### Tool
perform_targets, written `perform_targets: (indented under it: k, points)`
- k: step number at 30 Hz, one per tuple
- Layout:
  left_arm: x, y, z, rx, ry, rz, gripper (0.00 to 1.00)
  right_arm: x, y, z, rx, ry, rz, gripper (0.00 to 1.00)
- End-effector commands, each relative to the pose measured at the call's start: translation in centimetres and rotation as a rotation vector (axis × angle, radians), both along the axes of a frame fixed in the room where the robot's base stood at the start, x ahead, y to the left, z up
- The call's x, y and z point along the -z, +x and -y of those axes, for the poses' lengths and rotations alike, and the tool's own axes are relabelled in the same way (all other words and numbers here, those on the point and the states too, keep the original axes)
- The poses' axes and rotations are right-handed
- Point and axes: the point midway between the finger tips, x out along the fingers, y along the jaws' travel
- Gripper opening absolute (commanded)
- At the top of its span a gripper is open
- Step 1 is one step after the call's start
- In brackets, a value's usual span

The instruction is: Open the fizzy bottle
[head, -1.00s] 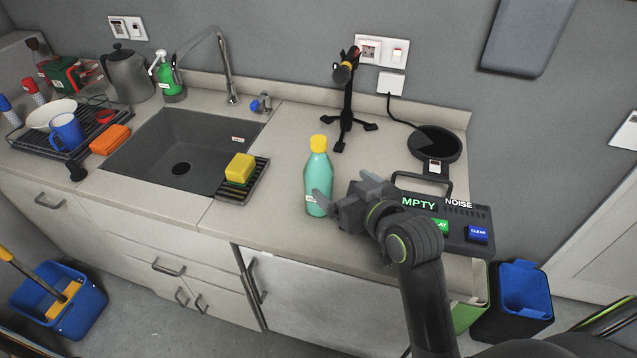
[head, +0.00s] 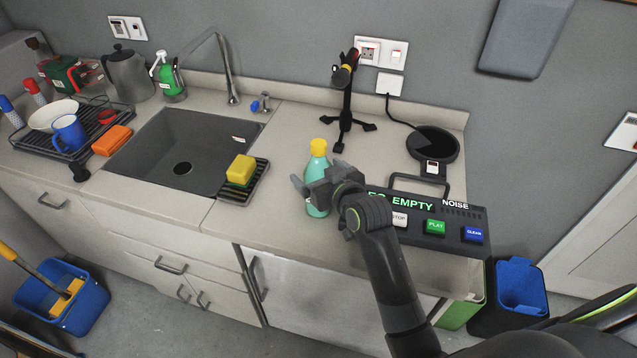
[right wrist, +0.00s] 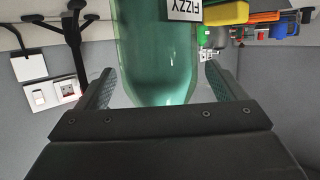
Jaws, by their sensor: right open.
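The fizzy bottle (head: 318,209) is teal with a yellow cap (head: 319,146) and stands upright on the counter right of the sink. In the right wrist view the bottle (right wrist: 152,55) fills the space between the fingers, and part of its white FIZZY label shows at the top edge. My right gripper (head: 316,178) is open, with its fingers on either side of the bottle's body, below the cap. In the wrist view gaps show between the bottle and both fingers (right wrist: 160,82). The cap is on the bottle. My left gripper is out of view.
A dark box with a lit display and buttons (head: 436,226) stands right of the bottle, partly behind my right arm. A black stand (head: 345,115) is behind it. A sponge (head: 241,169) on a rack lies to the left, by the sink (head: 150,160).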

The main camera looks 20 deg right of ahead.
Motion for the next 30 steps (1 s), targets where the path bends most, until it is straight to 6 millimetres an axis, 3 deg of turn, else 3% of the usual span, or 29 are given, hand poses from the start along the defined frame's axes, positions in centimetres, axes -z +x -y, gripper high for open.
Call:
perform_targets:
  k: [10, 25, 30]
  points:
    - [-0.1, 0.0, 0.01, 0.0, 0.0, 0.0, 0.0, 0.22, 0.48, -0.06, 0.0, 0.0, -0.001, 0.9]
    - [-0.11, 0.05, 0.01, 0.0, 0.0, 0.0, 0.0, 0.22, 0.46, -0.06, 0.0, 0.0, -0.001, 0.25]
    - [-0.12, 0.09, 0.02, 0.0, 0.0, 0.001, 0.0, -0.01, 0.5, -0.08, 0.001, 0.0, 0.004, 0.22]
